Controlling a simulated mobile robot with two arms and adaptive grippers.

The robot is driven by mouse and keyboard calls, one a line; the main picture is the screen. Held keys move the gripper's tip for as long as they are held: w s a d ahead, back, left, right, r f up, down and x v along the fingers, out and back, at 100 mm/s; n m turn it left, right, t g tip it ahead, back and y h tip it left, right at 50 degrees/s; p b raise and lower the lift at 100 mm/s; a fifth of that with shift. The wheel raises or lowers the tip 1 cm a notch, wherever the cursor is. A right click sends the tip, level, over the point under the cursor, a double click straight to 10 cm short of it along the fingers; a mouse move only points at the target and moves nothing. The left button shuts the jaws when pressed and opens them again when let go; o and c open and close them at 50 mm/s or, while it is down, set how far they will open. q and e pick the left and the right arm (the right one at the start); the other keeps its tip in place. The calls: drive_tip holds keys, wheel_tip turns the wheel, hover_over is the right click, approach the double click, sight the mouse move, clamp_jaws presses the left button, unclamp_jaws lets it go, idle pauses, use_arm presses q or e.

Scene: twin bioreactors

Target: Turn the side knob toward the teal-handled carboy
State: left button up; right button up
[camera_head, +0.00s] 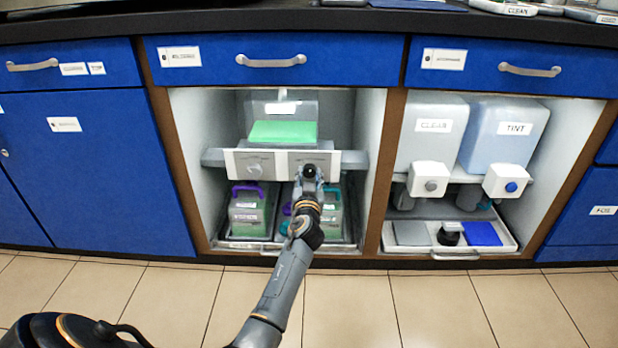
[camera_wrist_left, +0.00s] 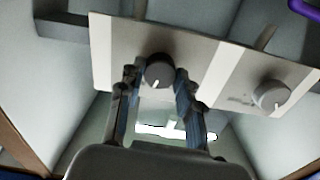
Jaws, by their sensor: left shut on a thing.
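The pale control panel (camera_head: 328,158) spans the middle of the open cabinet. My left gripper (camera_head: 310,174) is at its right half and hides the knob there. In the left wrist view the gripper's fingers (camera_wrist_left: 159,88) are shut around the sides of this grey round knob (camera_wrist_left: 159,70); its white mark points down, slightly left. The panel's other knob (camera_head: 254,166) stands free; it also shows in the left wrist view (camera_wrist_left: 271,95).
A vessel with green liquid (camera_head: 283,130) sits above the panel. The cabinet's side walls are close on both sides. In the right bay, containers labelled CLEAR (camera_head: 432,140) and TINT (camera_head: 505,145) stand above a tray (camera_head: 408,247). The tiled floor in front is clear.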

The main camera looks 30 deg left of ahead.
use_arm(q)
drive_tip(key=shift+m, duration=0.8)
drive_tip(key=m, duration=0.3)
drive_tip(key=shift+m, duration=0.5)
drive_tip(key=shift+r, duration=0.1)
drive_tip(key=o, duration=1.2)
drive_tip(key=shift+w, duration=0.1)
drive_tip(key=shift+c, duration=0.2)
drive_tip(key=shift+s+d, duration=0.2)
drive_tip(key=shift+s, duration=0.05)
drive_tip(key=v, duration=1.1)
drive_tip(key=shift+s, duration=0.2)
